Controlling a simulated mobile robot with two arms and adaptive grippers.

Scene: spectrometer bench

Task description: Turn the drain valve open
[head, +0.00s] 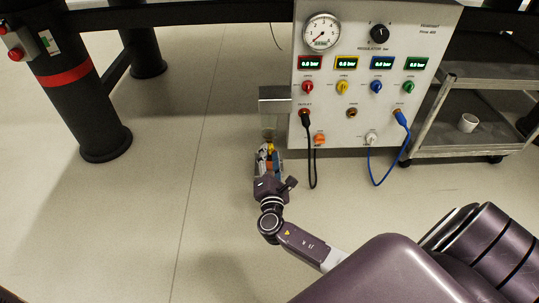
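A light grey panel (349,78) stands at the upper middle with several coloured knobs. An orange fitting (319,139) and a white fitting (371,138) sit at its lower edge. The labels are too small to read, so I cannot tell which part is the drain valve. My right gripper (268,151) is low, just left of the panel, below a grey metal box (274,104). Small yellow and orange parts show at its fingers. I cannot tell whether it touches anything or how far its fingers are apart. My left gripper is out of view.
A black hose (312,160) and a blue cable (379,181) hang from the panel. A grey cart (470,135) with a white cup (468,122) stands at the right. A black post (82,100) stands at the left. The floor between post and gripper is clear.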

